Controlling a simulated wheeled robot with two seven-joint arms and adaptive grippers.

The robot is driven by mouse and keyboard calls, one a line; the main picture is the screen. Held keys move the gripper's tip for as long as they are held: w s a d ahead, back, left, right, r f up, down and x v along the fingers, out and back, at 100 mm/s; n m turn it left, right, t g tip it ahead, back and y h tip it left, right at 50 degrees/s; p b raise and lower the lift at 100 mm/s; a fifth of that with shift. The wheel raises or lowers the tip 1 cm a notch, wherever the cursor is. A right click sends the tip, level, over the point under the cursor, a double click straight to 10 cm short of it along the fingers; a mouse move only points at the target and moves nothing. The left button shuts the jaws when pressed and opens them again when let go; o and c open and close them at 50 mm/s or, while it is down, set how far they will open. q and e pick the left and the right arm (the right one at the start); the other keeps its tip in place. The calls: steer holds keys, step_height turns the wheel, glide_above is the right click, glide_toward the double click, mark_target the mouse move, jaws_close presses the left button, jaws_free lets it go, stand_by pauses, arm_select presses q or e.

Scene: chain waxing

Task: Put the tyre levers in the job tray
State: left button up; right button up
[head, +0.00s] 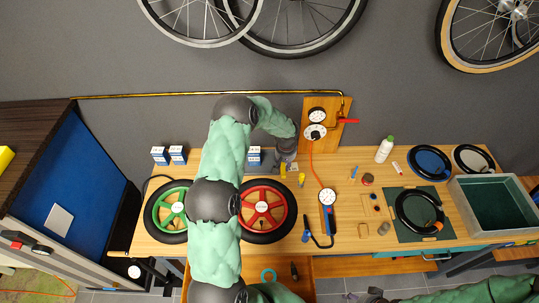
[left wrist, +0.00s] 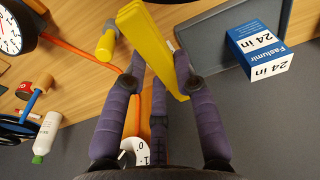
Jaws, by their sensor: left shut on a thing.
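My left gripper (head: 286,164) is shut on a yellow tyre lever (left wrist: 146,35), held between the fingertips in the left wrist view (left wrist: 162,80). The lever also shows below the gripper in the head view (head: 283,171). A second yellow piece (left wrist: 107,43) lies apart on the bench beside it and shows in the head view (head: 301,178); I cannot tell its full shape. A dark grey tray (left wrist: 212,32) lies beside the held lever, mostly hidden by my left arm in the head view. My right gripper is not in view.
A blue-and-white box (left wrist: 258,47) stands at the tray. A red wheel (head: 289,208) and green wheel (head: 152,213) lie on the bench (head: 340,240). A gauge stand (head: 326,112) rises behind the gripper. A green-lined grey bin (head: 455,188) stands at the right.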

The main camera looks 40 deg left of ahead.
arm_select(q)
steer(key=w+a+f, duration=0.1)
steer(key=a+f, duration=0.1)
steer(key=a, duration=0.2)
steer(key=b, duration=0.3)
glide_above(270, 162)
steer(key=s+d, duration=0.1)
steer(key=d, duration=0.1)
step_height(270, 162, down, 6)
steer(key=shift+s+a+f, duration=0.1)
steer(key=shift+f, duration=0.1)
steer(key=shift+w+a+f+b, duration=0.25)
steer(key=shift+a+f+b, duration=0.05)
steer(key=shift+a+b, duration=0.1)
steer(key=shift+a+f+b, duration=0.15)
steer(key=shift+f+b, duration=0.1)
steer(key=shift+b, duration=0.05)
steer(key=f, duration=0.1)
steer(key=f+b, duration=0.1)
steer(key=f, duration=0.1)
steer(key=shift+w+a+f, duration=0.2)
steer(key=shift+r, duration=0.1)
steer(key=shift+s, duration=0.1)
